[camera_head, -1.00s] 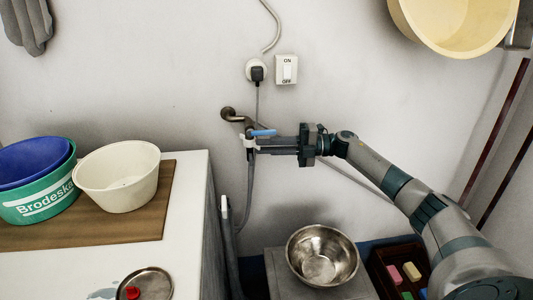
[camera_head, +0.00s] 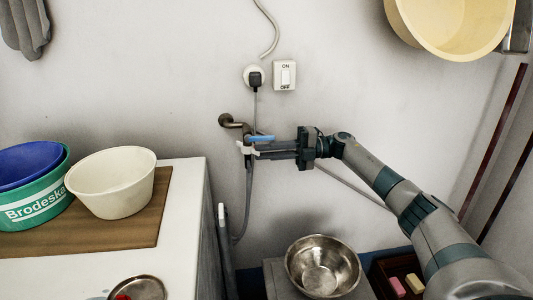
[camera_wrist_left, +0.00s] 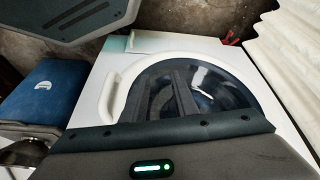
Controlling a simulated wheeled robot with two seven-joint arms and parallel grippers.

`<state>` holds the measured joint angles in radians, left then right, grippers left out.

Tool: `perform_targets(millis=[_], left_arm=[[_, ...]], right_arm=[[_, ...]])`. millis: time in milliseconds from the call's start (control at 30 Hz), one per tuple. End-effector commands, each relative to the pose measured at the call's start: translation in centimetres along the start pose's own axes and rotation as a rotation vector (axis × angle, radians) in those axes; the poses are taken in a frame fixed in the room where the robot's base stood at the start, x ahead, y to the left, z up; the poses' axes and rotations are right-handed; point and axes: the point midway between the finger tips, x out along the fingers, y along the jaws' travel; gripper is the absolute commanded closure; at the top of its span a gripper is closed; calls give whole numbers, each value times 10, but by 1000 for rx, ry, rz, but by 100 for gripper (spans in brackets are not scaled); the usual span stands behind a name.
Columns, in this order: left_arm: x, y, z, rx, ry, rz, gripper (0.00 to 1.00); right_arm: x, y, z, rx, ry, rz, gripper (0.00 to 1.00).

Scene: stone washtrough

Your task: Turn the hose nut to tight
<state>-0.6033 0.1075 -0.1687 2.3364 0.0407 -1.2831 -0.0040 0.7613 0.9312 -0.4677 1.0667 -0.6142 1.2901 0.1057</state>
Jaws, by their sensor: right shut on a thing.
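A wall tap (camera_head: 232,121) with a blue lever (camera_head: 262,138) stands out from the grey wall in the head view. The white hose nut (camera_head: 246,149) is below the lever, at the top of a grey hose (camera_head: 247,190) that hangs down. My right gripper (camera_head: 256,150) reaches in from the right and is shut on the hose nut; its fingers partly hide it. My left gripper is out of the head view. In the left wrist view, the left gripper's two dark fingers (camera_wrist_left: 163,95) stand apart with nothing between them, in front of a round door (camera_wrist_left: 215,88).
A white-topped unit (camera_head: 190,215) with bowls on a brown board (camera_head: 150,225) stands left of the hose. A steel bowl (camera_head: 322,264) is below my right arm. A yellow basin (camera_head: 450,25) is at the upper right. A wall switch (camera_head: 285,75) is above the tap.

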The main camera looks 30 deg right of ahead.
Motion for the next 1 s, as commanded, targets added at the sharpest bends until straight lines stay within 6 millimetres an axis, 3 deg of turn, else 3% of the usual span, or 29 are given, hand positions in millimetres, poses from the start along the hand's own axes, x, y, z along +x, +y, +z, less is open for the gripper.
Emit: perform_targets(millis=[133,167,233,667,867,1000], left_arm=[[0,0,0,0,-1,0,73],[0,0,0,0,-1,0,73],[0,0,1,0,-2,0,73],[1,0,1,0,-2,0,73],[3,2,-2,-1,15,5,73],[4,5,-5,0,33,14,73]], right_arm=[[0,0,0,0,-1,0,100],[0,0,0,0,-1,0,84],[0,0,0,0,-1,0,68],[-4,0,0,0,-1,0,68],[-21,-1,1,1,-3,-2,68],[-43,-1,1,0,-4,-1,68]])
